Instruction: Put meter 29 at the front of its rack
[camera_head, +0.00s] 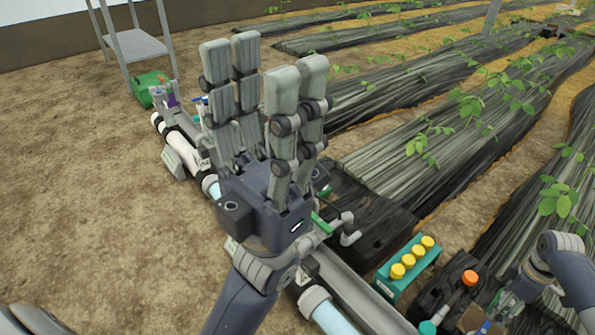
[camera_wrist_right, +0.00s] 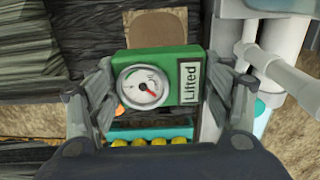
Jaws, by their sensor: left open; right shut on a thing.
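A green meter (camera_wrist_right: 175,62) with a round white dial and a plate reading "Lifted" is between the fingers of my right gripper (camera_wrist_right: 168,95) in the right wrist view. My right gripper is shut on it; no number 29 is legible. My left gripper (camera_head: 265,75) is open and empty, fingers raised, over the pipework in the middle of the head view. I cannot tell which thing is the meter's rack.
A teal holder (camera_head: 405,277) with several yellow-capped bottles stands right of my left arm; a teal holder (camera_wrist_right: 118,134) also shows below the meter. An orange cap (camera_head: 470,278) is beside it. White pipes (camera_wrist_right: 280,65) run close at right. Open soil (camera_head: 90,200) lies left.

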